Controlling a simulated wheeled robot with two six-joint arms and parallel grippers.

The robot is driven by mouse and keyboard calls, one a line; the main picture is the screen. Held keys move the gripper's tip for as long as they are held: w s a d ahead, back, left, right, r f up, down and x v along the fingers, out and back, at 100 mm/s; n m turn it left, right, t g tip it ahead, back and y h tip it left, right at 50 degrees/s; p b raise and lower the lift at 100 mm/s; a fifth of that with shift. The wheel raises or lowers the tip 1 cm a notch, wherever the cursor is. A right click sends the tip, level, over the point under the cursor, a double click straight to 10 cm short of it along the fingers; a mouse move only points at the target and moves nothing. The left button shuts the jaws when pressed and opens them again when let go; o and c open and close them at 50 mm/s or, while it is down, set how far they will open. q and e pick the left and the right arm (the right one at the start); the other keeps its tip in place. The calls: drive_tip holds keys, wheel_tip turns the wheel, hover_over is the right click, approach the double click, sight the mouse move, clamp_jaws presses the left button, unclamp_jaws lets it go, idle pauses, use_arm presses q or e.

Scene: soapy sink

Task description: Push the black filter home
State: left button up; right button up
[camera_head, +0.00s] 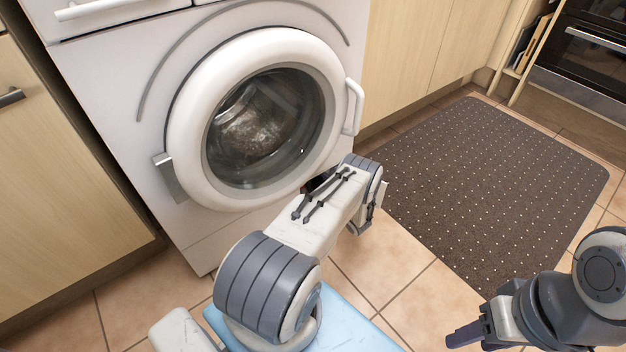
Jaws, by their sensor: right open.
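The white washing machine (160,97) stands at the back left with its round glass door (265,125) closed. A small dark patch shows just below the door's lower right rim, partly behind my left arm. I cannot tell whether it is the black filter or its opening. My left arm reaches from the bottom middle to the machine's lower right front, and its gripper is hidden behind its own wrist. My right gripper (468,337) is at the bottom right, above the floor, open and well away from the machine. Its fingers are dark and partly cut off by the frame.
A dark dotted mat (480,180) lies on the tiled floor (385,285) right of the machine. Wooden cabinets (425,45) stand beside the machine on both sides. An oven (590,45) is at the top right. The door's white handle (354,107) sticks out to the right.

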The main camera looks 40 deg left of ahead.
use_arm(q)
drive_tip(key=shift+o, duration=1)
drive_tip(key=shift+d+r+p, duration=0.1)
drive_tip(key=shift+d+p, duration=0.25)
drive_tip(key=shift+d, duration=0.2)
drive_tip(key=s+d+p, duration=0.1)
drive_tip(key=d+p, duration=0.2)
drive_tip(key=d, duration=0.6)
drive_tip(key=shift+s+d, duration=0.15)
drive_tip(key=shift+s, duration=0.15)
